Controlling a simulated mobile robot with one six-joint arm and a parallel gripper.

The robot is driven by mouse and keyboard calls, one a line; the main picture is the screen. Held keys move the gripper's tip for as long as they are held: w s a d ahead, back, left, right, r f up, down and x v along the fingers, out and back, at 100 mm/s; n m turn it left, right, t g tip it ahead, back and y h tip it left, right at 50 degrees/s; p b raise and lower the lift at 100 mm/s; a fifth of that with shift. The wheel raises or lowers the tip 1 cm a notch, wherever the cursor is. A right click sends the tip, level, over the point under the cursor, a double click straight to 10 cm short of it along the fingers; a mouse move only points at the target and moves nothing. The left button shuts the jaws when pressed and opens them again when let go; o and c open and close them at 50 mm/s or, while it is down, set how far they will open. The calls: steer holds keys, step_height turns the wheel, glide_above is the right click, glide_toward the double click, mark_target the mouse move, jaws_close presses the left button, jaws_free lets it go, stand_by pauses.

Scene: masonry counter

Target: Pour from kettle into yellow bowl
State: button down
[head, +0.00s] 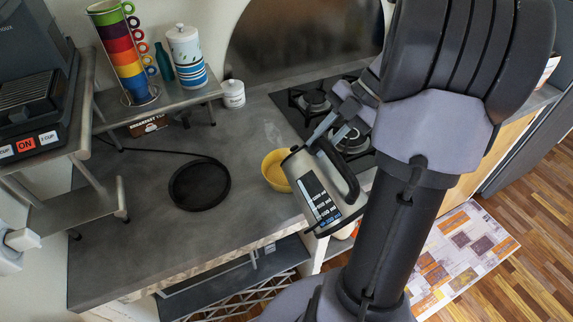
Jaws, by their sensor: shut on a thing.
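The kettle (312,188) is silver-grey with a black handle and a dark level window. It is tilted and held off the counter near the counter's front edge. My gripper (333,132) is shut on the kettle near the top of its handle; the exact contact is partly hidden. The yellow bowl (274,172) stands on the grey counter just left of and behind the kettle, which hides part of its right side. The inside of the bowl is only partly visible, and no liquid stream can be seen.
A round black kettle base (199,184) with a cord lies left of the bowl. A stove (314,102) is behind the kettle. A shelf (160,102) holds coloured cups (124,50) and a canister (186,55). A white jar (233,94) stands beside it. The counter's front left is clear.

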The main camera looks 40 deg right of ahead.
steer(key=shift+w+g+p, duration=0.6)
steer(key=shift+w+p, duration=0.25)
steer(key=shift+p, duration=0.5)
stand_by(1.3)
steer(key=shift+w+d+m+p, duration=0.1)
steer(key=shift+w+m+p, duration=0.2)
steer(key=shift+w+p, duration=0.3)
stand_by(2.7)
